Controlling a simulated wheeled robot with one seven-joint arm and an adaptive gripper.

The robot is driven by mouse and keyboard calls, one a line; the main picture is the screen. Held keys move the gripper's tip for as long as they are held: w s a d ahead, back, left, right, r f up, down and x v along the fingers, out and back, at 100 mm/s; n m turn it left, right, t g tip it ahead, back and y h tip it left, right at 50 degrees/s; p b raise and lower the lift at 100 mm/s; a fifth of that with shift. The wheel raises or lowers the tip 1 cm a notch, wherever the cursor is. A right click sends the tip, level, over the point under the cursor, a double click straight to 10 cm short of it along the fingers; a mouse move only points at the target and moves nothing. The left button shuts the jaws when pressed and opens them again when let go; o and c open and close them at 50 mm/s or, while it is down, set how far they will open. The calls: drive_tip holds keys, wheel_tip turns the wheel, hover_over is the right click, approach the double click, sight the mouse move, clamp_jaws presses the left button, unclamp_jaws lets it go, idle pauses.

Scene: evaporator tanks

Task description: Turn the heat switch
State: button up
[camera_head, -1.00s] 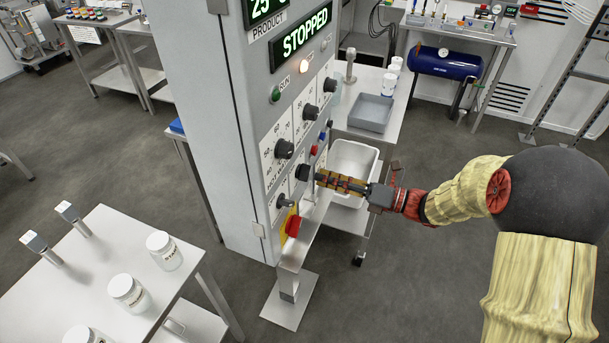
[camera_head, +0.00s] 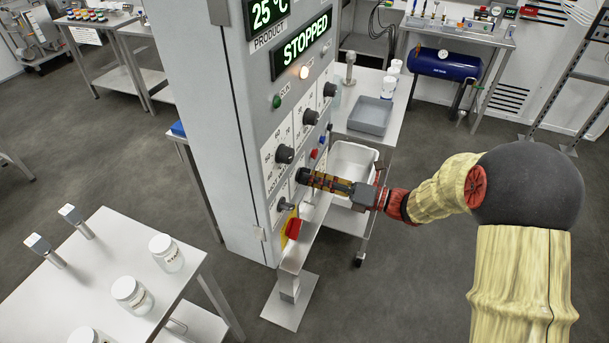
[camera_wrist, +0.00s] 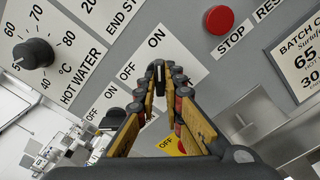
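The grey control cabinet (camera_head: 218,150) carries rows of dark knobs. My gripper (camera_head: 303,176) is at the lower front panel, pointing left into it. In the wrist view my gripper's fingertips (camera_wrist: 159,72) are close together at a dark switch knob under an OFF/ON label plate (camera_wrist: 150,60). The fingertips hide most of this knob, and I cannot make out whether they press on it. The heat lettering is not readable. Another dark switch (camera_wrist: 112,118) sits to the left under a second ON/OFF label. The cabinet display (camera_head: 304,42) reads STOPPED.
The hot water dial (camera_wrist: 33,53) is at the upper left of the wrist view. A red stop button (camera_wrist: 218,19) is at the upper right. A red emergency knob (camera_head: 292,228) is below my gripper. A white basin (camera_head: 352,160) stands behind it.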

clamp_jaws()
drive_tip(key=shift+n+b, duration=0.55)
drive_tip(key=shift+n, duration=0.45)
drive_tip(key=shift+n+b, duration=0.7)
drive_tip(key=shift+n, duration=0.4)
